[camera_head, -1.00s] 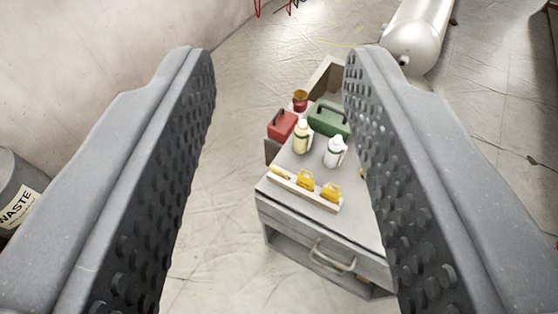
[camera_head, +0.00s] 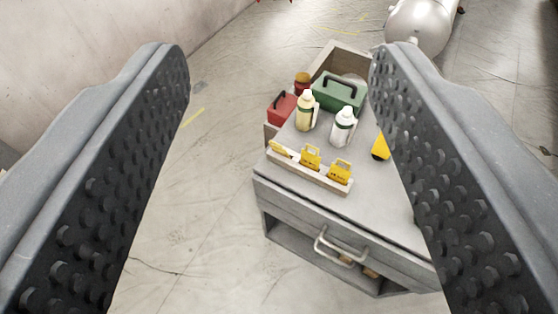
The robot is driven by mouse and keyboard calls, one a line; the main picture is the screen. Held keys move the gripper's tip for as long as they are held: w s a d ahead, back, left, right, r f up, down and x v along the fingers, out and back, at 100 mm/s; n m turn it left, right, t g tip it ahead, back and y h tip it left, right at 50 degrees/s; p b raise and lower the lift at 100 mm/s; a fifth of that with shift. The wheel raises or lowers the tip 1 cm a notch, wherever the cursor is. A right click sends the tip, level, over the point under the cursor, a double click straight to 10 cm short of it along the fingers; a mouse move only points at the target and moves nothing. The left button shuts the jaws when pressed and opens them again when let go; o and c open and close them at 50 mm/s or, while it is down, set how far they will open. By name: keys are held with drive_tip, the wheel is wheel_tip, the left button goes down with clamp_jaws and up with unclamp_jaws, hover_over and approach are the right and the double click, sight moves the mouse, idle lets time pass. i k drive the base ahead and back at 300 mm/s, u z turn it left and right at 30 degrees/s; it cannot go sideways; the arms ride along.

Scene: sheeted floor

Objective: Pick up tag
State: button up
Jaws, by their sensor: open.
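Three yellow tags stand in a row in a pale, narrow holder (camera_head: 318,182) on top of a grey cabinet (camera_head: 385,210). The left tag (camera_head: 282,149) looks tilted and thin, while the middle tag (camera_head: 310,156) and the right tag (camera_head: 340,171) face me more. My gripper (camera_head: 279,52) is open and empty. Its two studded fingers frame the cabinet from above, well apart from the tags. The right finger hides part of the cabinet's right side.
Behind the tags are a cream bottle (camera_head: 306,113), a white bottle (camera_head: 343,128), a red box (camera_head: 281,108) and a green case (camera_head: 339,94). A yellow object (camera_head: 380,147) is partly hidden by my right finger. A silver tank (camera_head: 419,25) lies beyond. The left floor is clear.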

sight(278, 148)
drive_tip(key=z, duration=1.55)
drive_tip(key=k, duration=0.95)
drive_tip(key=u, duration=1.2)
drive_tip(key=i, duration=1)
drive_tip(key=z, duration=0.05)
